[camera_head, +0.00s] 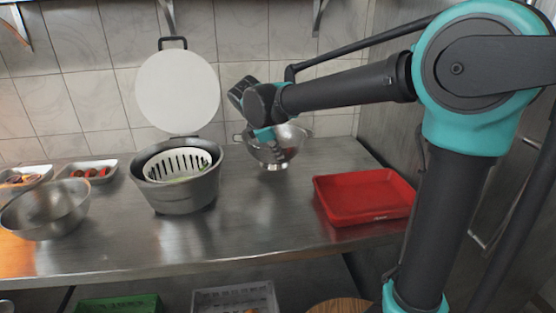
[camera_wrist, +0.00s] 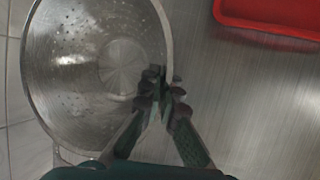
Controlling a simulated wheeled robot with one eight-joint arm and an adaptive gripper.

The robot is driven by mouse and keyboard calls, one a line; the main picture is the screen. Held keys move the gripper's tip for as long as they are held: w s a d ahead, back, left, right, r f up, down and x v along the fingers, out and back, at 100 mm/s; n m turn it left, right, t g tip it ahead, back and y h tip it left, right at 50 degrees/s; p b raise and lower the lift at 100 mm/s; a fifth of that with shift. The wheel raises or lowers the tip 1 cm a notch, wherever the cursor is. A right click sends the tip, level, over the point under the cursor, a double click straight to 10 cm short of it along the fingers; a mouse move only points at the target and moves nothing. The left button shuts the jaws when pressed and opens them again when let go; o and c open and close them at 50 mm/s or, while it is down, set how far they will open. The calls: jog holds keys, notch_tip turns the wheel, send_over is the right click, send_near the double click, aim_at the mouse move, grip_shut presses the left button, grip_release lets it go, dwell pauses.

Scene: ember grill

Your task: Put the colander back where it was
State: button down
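The metal colander (camera_head: 291,150) is a shiny perforated bowl with side handles, at the back of the steel counter in the head view. Its open inside fills the upper left of the wrist view (camera_wrist: 85,60). My gripper (camera_head: 268,136) is at its near rim, in front of it. In the wrist view the fingertips (camera_wrist: 161,88) come together on the rim, one finger on the inner side and one on the outer side. I cannot tell whether the colander's base touches the counter.
A grey pot (camera_head: 180,198) holding a white slotted basket (camera_head: 177,163) stands left of the colander. A red tray (camera_head: 365,196) lies to the right. A metal bowl (camera_head: 45,208) and small food trays (camera_head: 93,171) are at the left. The counter's front middle (camera_head: 270,225) is clear.

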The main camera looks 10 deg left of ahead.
jog(key=shift+f, duration=1.45)
jog(key=c, duration=1.7)
grip_release()
jog(key=v, duration=1.2)
